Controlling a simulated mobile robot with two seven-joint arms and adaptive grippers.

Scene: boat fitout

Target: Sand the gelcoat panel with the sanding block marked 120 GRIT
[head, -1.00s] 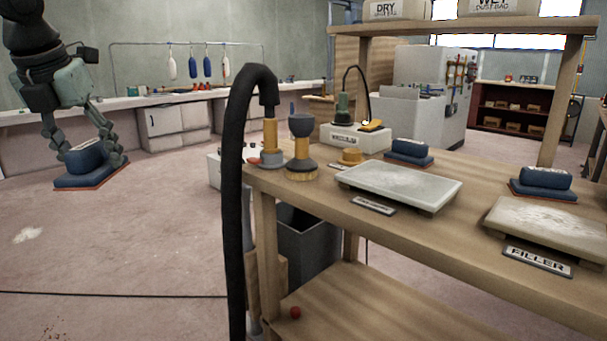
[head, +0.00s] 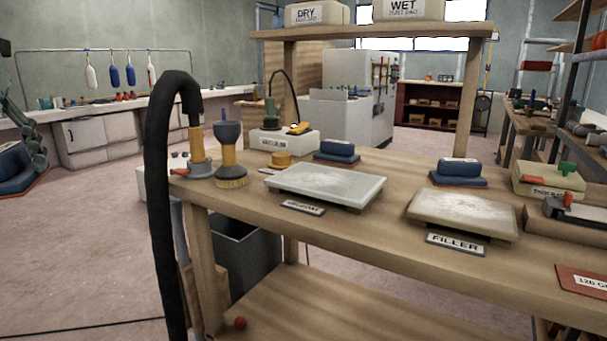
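The white panel (head: 325,183) lies on the wooden bench behind a small tag that seems to read GELCOAT. A duller panel (head: 463,214) marked FILLER lies to its right. My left gripper (head: 34,152), partly cut off at the left edge, has its fingers closed around a blue sanding block (head: 14,172) with a reddish base. It is held clear of the bench; its marking is not readable. A reddish sheet (head: 585,280) with a label starting "120 G" lies at the bench's right front. My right gripper is not in view.
Two more blue blocks, one behind the white panel (head: 337,149) and one behind the filler panel (head: 458,169), sit on the bench. A black hose (head: 160,200) rises at its left end, near a round brush (head: 229,160). A grey bin (head: 245,255) stands below. Floor at left is clear.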

